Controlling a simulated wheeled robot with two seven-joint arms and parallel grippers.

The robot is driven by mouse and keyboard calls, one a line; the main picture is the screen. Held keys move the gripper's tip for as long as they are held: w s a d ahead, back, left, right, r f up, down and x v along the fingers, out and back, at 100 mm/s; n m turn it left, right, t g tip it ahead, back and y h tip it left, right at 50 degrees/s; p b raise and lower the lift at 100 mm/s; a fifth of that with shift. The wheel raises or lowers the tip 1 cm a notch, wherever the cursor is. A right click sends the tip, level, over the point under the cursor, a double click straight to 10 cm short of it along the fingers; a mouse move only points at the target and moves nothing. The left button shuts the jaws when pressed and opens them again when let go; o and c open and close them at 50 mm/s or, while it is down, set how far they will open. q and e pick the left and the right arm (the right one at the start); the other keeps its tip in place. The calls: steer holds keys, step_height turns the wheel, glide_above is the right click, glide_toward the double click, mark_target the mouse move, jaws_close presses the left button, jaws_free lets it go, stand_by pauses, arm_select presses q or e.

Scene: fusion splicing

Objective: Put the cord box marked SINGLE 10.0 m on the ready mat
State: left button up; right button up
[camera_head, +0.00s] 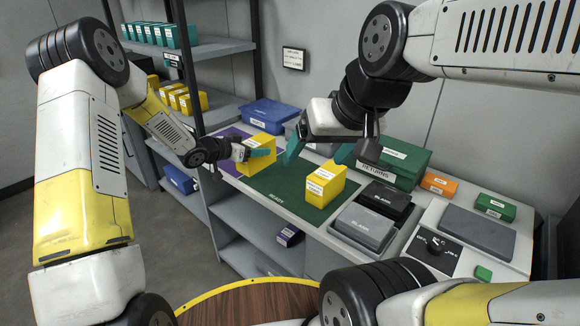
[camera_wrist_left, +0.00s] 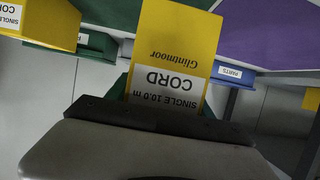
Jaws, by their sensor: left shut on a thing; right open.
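My left gripper (camera_head: 254,154) is shut on a yellow cord box (camera_head: 262,142). In the left wrist view this box (camera_wrist_left: 175,45) shows upside-down print reading CORD, SINGLE 10.0 m. It is over or at the border of the purple mat and the green ready mat (camera_head: 272,184); I cannot tell whether it touches. A second yellow cord box (camera_head: 325,187) stands on the ready mat, further right; it also shows in the left wrist view (camera_wrist_left: 45,22), its label partly cut off. My right gripper (camera_head: 317,152) is open and empty above the mat's back right side.
A purple mat (camera_head: 232,134) adjoins the ready mat. A blue bin (camera_head: 270,112) and a green RETURNS box (camera_head: 397,165) stand behind. Grey and black devices (camera_head: 364,226) are at the right. Shelves at left hold yellow boxes (camera_head: 190,103) and teal boxes (camera_head: 175,37).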

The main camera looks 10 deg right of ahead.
arm_select(q)
steer(key=shift+s+d+f, duration=0.8)
steer(key=shift+s+d, duration=0.1)
steer(key=shift+d, duration=1.4)
steer(key=shift+s+d+f, duration=0.85)
steer(key=shift+s+d, duration=0.05)
steer(key=shift+d, duration=1.45)
steer(key=shift+s+d+f, duration=0.8)
steer(key=shift+s+d, duration=0.1)
steer(key=shift+d, duration=1.4)
steer(key=o, duration=1.6)
steer(key=shift+f, duration=0.15)
